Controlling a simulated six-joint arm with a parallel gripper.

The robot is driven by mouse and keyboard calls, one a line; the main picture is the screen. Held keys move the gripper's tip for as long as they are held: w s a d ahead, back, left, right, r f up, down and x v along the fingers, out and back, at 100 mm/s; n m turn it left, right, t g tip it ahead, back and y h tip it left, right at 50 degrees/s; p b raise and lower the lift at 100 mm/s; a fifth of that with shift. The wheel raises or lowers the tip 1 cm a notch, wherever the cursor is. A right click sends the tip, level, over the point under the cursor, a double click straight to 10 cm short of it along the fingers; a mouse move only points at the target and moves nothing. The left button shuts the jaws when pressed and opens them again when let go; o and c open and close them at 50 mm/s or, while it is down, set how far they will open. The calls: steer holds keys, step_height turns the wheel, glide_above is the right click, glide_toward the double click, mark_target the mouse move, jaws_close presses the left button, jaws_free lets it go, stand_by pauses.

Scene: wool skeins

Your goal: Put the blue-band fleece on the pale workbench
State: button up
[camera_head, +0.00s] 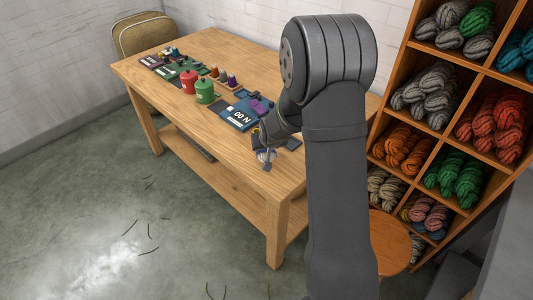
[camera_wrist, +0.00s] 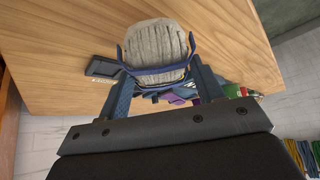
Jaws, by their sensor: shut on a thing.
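The blue-band fleece (camera_wrist: 157,38) is a pale grey-beige ribbed bundle with a blue band around it. In the wrist view it sits between the two fingers of my gripper (camera_wrist: 156,72), which is shut on it. In the head view my gripper (camera_head: 265,158) is over the near right part of the pale workbench (camera_head: 235,47), and only a little of the fleece shows there. The wood top also fills much of the wrist view (camera_wrist: 50,45). I cannot tell whether the fleece touches the top.
A dark flat block (camera_wrist: 103,66) lies beside the fleece. A blue labelled item (camera_head: 240,116), a green canister (camera_head: 205,92) and a red canister (camera_head: 188,81) stand farther left on the bench. A shelf of wool skeins (camera_head: 455,130) and a round stool (camera_head: 390,243) are at right.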

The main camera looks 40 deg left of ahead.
steer(key=shift+f, duration=1.95)
steer(key=shift+f, duration=0.1)
steer(key=o, duration=1)
steer(key=shift+c, duration=0.2)
steer(key=shift+s+d+r, duration=0.1)
steer(key=shift+r, duration=0.3)
steer(key=v, duration=1.1)
steer(key=shift+s, duration=0.1)
